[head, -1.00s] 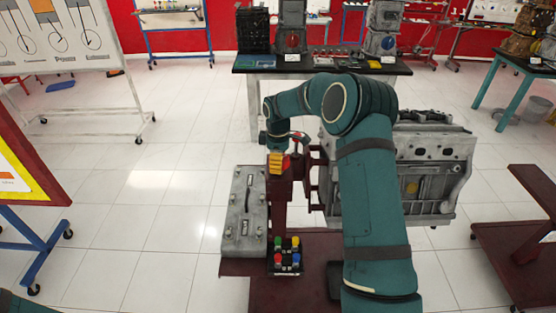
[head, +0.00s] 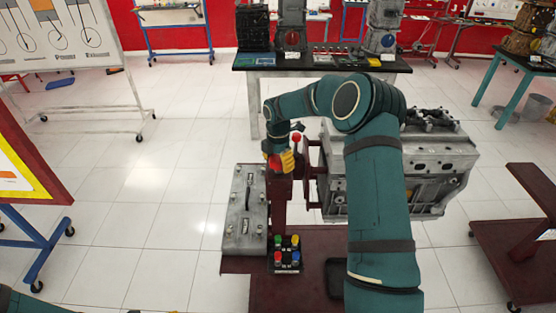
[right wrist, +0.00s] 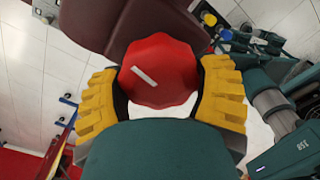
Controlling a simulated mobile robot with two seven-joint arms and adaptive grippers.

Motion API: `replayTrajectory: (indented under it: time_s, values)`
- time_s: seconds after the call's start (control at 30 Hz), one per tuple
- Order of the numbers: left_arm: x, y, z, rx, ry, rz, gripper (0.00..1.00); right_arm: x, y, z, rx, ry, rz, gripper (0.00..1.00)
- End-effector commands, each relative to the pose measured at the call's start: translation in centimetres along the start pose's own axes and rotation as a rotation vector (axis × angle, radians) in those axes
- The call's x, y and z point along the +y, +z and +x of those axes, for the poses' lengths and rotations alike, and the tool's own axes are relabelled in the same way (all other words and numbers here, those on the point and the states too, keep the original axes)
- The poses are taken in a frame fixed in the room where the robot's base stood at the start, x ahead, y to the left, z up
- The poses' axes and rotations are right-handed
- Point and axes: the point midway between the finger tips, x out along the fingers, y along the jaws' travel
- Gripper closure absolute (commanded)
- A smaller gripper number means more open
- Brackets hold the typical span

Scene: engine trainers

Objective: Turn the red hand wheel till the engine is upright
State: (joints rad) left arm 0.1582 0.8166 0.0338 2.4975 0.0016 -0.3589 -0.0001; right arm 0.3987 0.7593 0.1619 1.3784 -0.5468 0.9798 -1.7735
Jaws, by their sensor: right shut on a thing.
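The red hand wheel (right wrist: 160,70) is a scalloped disc with a white mark, seen face-on in the right wrist view. My right gripper (right wrist: 165,88) has its yellow fingers on opposite sides of the wheel, shut on its rim. In the head view my right gripper (head: 282,161) is at the top of the dark red stand (head: 278,205), with only a little red showing at its fingers. The grey engine (head: 425,165) hangs on the stand's right side, partly hidden by my right arm. Its exact tilt is hard to tell. My left gripper is out of view.
A red-knobbed lever (head: 297,138) stands close to my gripper. A display table (head: 345,65) is behind. White floor is open at left.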

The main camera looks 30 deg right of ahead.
Motion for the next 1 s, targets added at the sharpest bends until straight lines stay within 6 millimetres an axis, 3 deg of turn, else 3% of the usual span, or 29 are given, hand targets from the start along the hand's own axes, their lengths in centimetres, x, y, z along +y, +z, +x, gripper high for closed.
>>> replayTrajectory:
  time_s: [0.4, 0.97, 1.0]
  values:
    - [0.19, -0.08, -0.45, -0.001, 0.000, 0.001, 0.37, -0.06, 0.07, -0.08, -0.001, 0.002, -0.187, 0.68]
    - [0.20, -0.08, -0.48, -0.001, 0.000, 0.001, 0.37, -0.06, 0.06, -0.05, -0.001, 0.002, -0.212, 0.68]
    - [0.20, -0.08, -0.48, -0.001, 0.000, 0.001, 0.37, -0.06, 0.06, -0.05, -0.001, 0.001, -0.212, 0.16]
